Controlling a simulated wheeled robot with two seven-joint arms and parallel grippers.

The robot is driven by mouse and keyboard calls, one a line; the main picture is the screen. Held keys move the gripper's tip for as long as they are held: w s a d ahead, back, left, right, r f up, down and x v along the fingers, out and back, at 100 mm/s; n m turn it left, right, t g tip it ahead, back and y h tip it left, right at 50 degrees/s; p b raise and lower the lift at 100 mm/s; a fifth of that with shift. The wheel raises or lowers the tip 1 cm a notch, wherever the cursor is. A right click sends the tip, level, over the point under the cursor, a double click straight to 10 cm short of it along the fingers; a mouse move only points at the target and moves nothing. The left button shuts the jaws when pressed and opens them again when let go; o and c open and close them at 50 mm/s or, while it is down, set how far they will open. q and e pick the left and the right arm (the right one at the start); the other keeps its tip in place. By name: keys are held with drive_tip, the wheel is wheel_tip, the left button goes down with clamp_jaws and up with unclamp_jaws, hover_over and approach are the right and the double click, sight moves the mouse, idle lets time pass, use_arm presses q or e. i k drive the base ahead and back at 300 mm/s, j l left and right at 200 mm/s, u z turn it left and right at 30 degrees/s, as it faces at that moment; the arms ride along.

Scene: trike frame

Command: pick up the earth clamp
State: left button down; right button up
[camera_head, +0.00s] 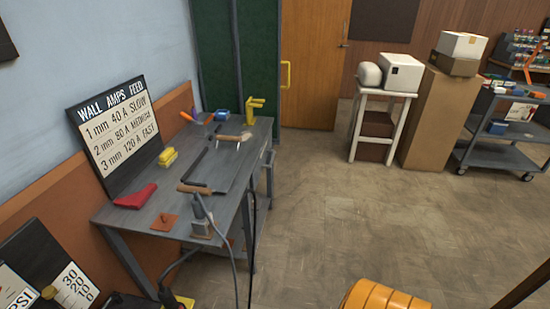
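I cannot tell for sure which item is the earth clamp. A small grey metal piece (201,228) sits at the near right end of the grey workbench (115,211), and a grey cable (232,258) runs down from beside it past the bench edge. A wooden-handled tool (194,189) lies just behind it. A yellow clamp-like item (254,108) stands at the bench's far end. Neither of my grippers shows in the head view, so I cannot see what they hold.
An orange rounded object (385,297) shows at the bottom edge. The floor (350,215) right of the bench is clear. A cart (505,150) stands far right.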

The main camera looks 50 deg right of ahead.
sight(199, 222)
drive_tip(key=z, duration=0.95)
drive_tip(key=i+l+u, duration=0.2)
drive_tip(key=l, duration=0.15)
drive_tip(key=k, duration=0.05)
